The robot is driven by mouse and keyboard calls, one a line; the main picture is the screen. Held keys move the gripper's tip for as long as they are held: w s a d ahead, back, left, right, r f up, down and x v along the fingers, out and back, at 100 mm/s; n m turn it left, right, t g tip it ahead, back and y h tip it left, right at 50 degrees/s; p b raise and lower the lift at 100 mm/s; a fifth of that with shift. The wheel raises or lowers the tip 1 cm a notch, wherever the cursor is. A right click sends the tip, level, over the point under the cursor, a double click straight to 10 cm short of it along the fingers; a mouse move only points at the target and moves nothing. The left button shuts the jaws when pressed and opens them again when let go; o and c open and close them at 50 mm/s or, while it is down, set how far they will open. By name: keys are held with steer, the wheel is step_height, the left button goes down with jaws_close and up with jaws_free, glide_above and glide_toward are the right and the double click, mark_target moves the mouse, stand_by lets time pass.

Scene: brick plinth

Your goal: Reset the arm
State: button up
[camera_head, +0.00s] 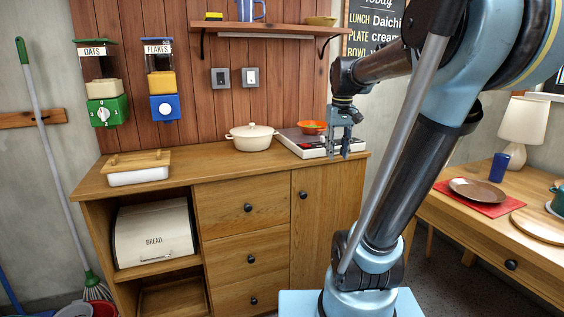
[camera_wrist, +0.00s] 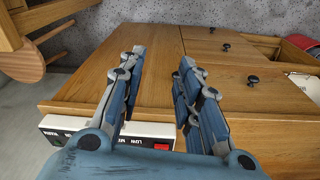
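My gripper (camera_head: 340,153) is at the end of my raised arm, pointing down over the right end of the wooden cabinet (camera_head: 195,168), beside the hotplate (camera_head: 307,149). In the wrist view, my gripper (camera_wrist: 162,57) has its two blue-grey fingers apart, with nothing between them. The white front panel of the hotplate (camera_wrist: 150,142), with a red switch, lies beneath and behind the fingers.
An orange bowl (camera_head: 312,127) sits on the hotplate, close to my gripper. A cream pot (camera_head: 252,138) and a white box with a wooden lid (camera_head: 138,175) stand on the cabinet. A side table (camera_head: 500,240) with a lamp (camera_head: 523,125) and plate (camera_head: 477,190) is at right.

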steer(key=s+f+m+t, duration=0.1)
steer(key=s+f+m, duration=0.1)
steer(key=s+f, duration=1.6)
steer(key=shift+s+d+f, duration=0.15)
steer(key=shift+d+f, duration=0.1)
steer(key=shift+f, duration=0.6)
steer(key=shift+w+f, duration=0.2)
steer(key=shift+w, duration=0.3)
steer(key=shift+c, duration=0.6)
